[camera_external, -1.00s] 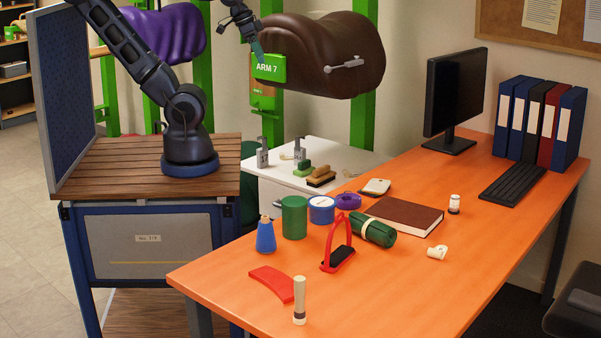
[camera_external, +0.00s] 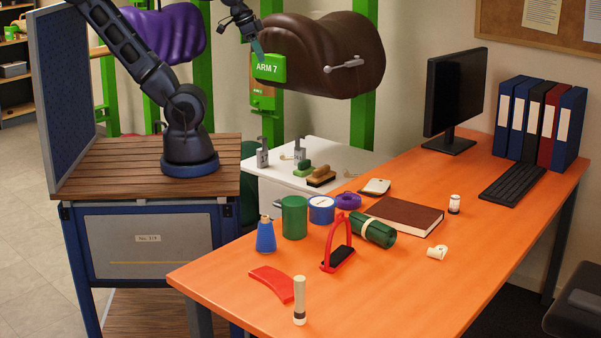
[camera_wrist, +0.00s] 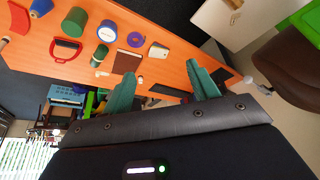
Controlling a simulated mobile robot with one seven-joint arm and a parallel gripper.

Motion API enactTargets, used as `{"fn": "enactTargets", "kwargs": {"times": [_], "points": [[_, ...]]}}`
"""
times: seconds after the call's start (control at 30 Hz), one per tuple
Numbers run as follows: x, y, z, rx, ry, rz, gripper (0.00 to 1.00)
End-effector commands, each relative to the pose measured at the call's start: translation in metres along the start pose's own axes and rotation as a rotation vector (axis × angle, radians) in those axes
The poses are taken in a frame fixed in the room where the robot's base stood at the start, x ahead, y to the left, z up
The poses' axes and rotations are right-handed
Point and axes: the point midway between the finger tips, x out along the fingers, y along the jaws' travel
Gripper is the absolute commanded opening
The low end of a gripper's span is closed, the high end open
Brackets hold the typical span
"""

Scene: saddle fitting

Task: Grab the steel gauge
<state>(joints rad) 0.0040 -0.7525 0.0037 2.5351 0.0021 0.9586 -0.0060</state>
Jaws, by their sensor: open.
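A grey steel piece (camera_external: 344,64) with a bar and rounded ends, which looks like the steel gauge, sits against the side of the brown saddle (camera_external: 300,50). In the wrist view the gauge (camera_wrist: 257,85) shows at the right, next to the dark saddle (camera_wrist: 285,62). My gripper (camera_external: 258,50) is at the saddle's left end, above the green ARM 7 sign, apart from the gauge and to its left. In the wrist view my gripper (camera_wrist: 162,88) has its two teal fingers spread, with nothing between them.
The green ARM 7 sign (camera_external: 269,67) hangs on the green post just below my fingers. A purple saddle (camera_external: 165,32) is behind my arm. The orange desk (camera_external: 400,290) holds a monitor (camera_external: 455,95), binders and several small items. A white cabinet (camera_external: 340,155) holds bottles and brushes.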

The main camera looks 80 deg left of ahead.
Motion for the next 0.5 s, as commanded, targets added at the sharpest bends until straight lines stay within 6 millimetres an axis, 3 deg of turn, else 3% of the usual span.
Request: {"fn": "enactTargets", "kwargs": {"times": [0.17,0.5], "points": [[-0.001,0.003,-0.023,-0.051,-0.015,0.004,0.59],[0.009,0.016,-0.112,-0.273,-0.071,0.009,0.59]]}}
